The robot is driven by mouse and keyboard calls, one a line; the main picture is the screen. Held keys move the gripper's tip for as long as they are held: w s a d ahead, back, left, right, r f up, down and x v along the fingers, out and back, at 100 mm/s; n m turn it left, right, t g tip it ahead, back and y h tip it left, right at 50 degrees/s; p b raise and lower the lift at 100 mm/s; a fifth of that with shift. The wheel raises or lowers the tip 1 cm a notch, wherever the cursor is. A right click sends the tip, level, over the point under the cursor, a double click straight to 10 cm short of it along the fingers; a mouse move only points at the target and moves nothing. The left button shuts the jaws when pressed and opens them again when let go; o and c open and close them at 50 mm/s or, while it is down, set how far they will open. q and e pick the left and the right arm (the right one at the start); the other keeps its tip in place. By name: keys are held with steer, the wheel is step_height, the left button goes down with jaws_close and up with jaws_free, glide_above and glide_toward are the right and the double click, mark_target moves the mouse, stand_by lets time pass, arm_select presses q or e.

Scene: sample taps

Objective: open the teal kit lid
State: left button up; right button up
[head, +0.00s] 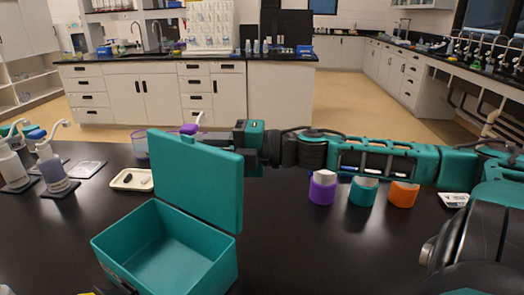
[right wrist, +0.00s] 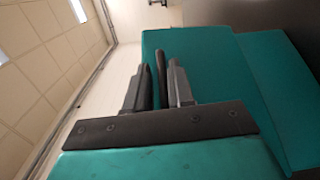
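The teal kit box (head: 165,255) stands on the black table at the front left, and its inside is visible and looks empty. Its teal lid (head: 197,180) stands up steeply at the box's back edge, well clear of the opening. My right gripper (head: 218,138) reaches in from the right at the lid's upper edge, partly hidden behind it. In the right wrist view its two fingers (right wrist: 157,88) are apart in front of the teal lid (right wrist: 200,65), with a thin dark bar between them. Whether they touch the lid is unclear. My left gripper is not seen.
A white tray (head: 132,180) with small dark items lies behind the box at left. Pump bottles (head: 53,168) stand at the far left. Purple (head: 322,188), teal (head: 363,192) and orange (head: 403,194) containers stand beneath my right arm. The table's front middle is clear.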

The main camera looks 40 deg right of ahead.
steer(key=shift+s+d+r+p, duration=0.1)
steer(key=shift+s+d+p, duration=0.1)
steer(key=shift+p, duration=0.1)
steer(key=p+v, duration=0.4)
steer(key=v, duration=0.6)
steer(key=shift+p, duration=0.3)
steer(key=p+v, duration=0.1)
steer(key=v, duration=1.3)
steer(key=shift+s+d, duration=0.2)
steer(key=shift+s, duration=0.1)
stand_by(0.5)
steer(key=shift+r, duration=0.1)
stand_by(0.5)
